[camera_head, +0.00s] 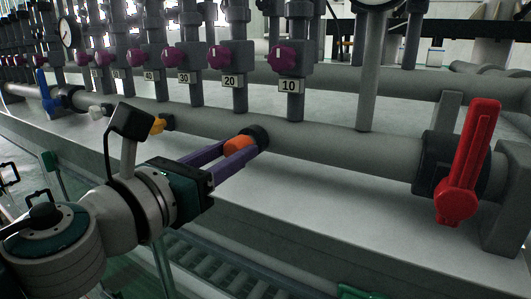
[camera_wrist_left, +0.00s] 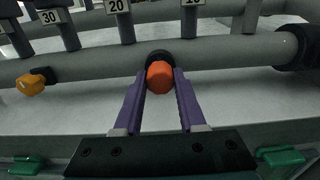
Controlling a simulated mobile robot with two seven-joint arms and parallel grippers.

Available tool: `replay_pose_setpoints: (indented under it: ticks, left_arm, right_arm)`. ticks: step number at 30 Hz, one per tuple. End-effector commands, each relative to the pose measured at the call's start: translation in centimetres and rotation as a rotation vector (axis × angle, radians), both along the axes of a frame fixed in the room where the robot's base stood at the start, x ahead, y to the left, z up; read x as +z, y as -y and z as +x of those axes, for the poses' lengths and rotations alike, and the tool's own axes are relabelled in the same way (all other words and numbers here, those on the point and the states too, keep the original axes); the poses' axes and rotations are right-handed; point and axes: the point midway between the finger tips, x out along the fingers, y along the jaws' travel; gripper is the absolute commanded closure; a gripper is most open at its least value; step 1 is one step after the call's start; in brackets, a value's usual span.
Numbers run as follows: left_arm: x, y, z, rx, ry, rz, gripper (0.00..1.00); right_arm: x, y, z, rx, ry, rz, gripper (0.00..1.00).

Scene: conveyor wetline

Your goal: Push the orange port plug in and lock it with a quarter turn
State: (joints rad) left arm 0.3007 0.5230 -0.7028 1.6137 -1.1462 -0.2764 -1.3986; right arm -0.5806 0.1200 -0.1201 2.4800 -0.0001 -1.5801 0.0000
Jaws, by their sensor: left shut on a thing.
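The orange port plug (camera_head: 238,146) sits at the black port collar (camera_head: 258,135) on the front of the grey pipe, below the tags 20 and 10. My left gripper (camera_head: 240,145) has its purple fingers on either side of the plug and is shut on it. In the left wrist view the plug (camera_wrist_left: 160,77) shows between the fingertips (camera_wrist_left: 160,80), with the black collar (camera_wrist_left: 160,55) right behind it. How deep the plug sits in the collar and whether it is turned cannot be told. My right gripper is not in view.
A red lever (camera_head: 468,165) stands on the pipe at the right. A yellow-orange fitting (camera_head: 157,125) sits on the pipe left of the plug. Purple valve knobs (camera_head: 285,57) line the vertical pipes above. The grey ledge (camera_head: 330,185) below the pipe is clear.

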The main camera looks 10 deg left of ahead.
Motion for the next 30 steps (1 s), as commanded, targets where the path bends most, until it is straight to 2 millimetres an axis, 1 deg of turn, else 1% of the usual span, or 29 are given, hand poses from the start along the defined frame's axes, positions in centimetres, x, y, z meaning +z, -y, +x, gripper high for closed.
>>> replay_pose_setpoints:
  ticks: [4, 5, 14, 23, 26, 30]
  left_arm:
    - [0.0, 0.2, 0.3, -0.001, 0.001, 0.0, 1.0]
    - [0.0, 0.2, 0.3, -0.002, 0.0, 0.0, 0.59]
    - [0.0, 0.1, 0.3, -0.001, 0.0, 0.0, 0.25]
    - [-0.1, 0.0, 0.1, 0.0, -0.001, 0.001, 0.25]
    - [-0.1, -0.3, -0.7, 0.0, 0.0, 0.003, 0.25]
    - [-0.3, -1.0, -2.8, -0.002, -0.001, 0.004, 0.25]
  right_arm:
    - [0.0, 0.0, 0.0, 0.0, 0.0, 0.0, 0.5]
    - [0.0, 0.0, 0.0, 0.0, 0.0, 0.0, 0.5]
    - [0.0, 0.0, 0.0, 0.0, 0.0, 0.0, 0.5]
    - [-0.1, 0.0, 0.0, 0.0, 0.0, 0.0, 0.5]
    - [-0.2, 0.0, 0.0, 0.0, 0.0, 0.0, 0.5]
    - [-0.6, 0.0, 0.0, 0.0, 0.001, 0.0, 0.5]
